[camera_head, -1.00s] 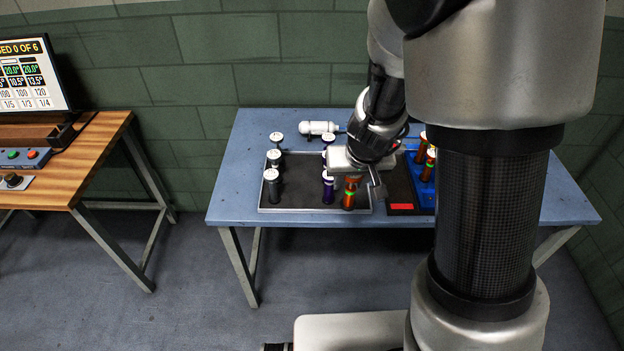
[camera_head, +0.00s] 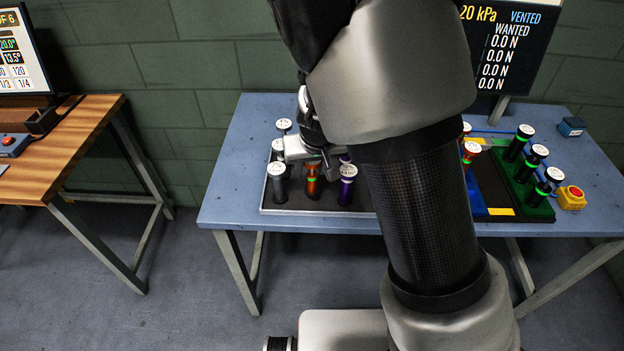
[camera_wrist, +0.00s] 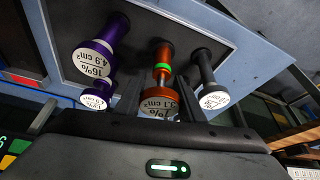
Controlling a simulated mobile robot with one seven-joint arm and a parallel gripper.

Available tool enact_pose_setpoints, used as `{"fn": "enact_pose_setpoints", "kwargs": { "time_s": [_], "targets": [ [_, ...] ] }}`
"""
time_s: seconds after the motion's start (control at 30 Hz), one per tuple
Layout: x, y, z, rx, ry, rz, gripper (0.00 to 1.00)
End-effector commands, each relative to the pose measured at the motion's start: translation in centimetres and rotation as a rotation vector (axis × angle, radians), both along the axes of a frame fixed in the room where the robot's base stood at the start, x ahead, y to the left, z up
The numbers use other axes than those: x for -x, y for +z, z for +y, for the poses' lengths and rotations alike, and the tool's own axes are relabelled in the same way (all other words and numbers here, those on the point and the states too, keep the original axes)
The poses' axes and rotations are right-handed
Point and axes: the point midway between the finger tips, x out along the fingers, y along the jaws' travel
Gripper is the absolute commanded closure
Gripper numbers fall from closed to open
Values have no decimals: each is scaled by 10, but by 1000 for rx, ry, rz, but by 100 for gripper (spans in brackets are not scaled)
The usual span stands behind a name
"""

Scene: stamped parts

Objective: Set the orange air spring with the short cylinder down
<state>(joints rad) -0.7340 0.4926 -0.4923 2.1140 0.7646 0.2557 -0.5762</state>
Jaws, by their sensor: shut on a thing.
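The orange air spring (camera_head: 312,186) has a green band and is upright over the dark tray (camera_head: 303,209), between a grey spring (camera_head: 279,188) and a purple one (camera_head: 346,190). I cannot tell whether its foot touches the tray. My gripper (camera_head: 312,161) is shut on it near its top. In the wrist view the orange spring (camera_wrist: 163,72) shows between the fingers of my gripper (camera_wrist: 158,108), its white label partly hidden. A purple spring (camera_wrist: 108,43) and a grey spring (camera_wrist: 207,78) stand on either side, apart from it.
More springs stand behind in the tray, partly hidden by my arm. To the right are a blue rack (camera_head: 477,204) with orange springs, a green rack (camera_head: 540,208) with black ones, and a yellow block with a red button (camera_head: 572,197). A display (camera_head: 511,45) stands behind.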

Motion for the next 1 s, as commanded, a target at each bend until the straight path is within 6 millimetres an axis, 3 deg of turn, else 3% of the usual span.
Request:
{"fn": "enact_pose_setpoints", "kwargs": {
  "time_s": [0.2,0.57,0.6,0.7,1.0],
  "targets": [
    [0,-33,-1,1,-2,2,92],
    [0,-36,-1,1,-1,0,92],
    [0,-36,-1,0,-2,1,63],
    [0,-35,0,1,-1,1,46],
    [0,-34,0,1,-1,1,46]
  ]
}}
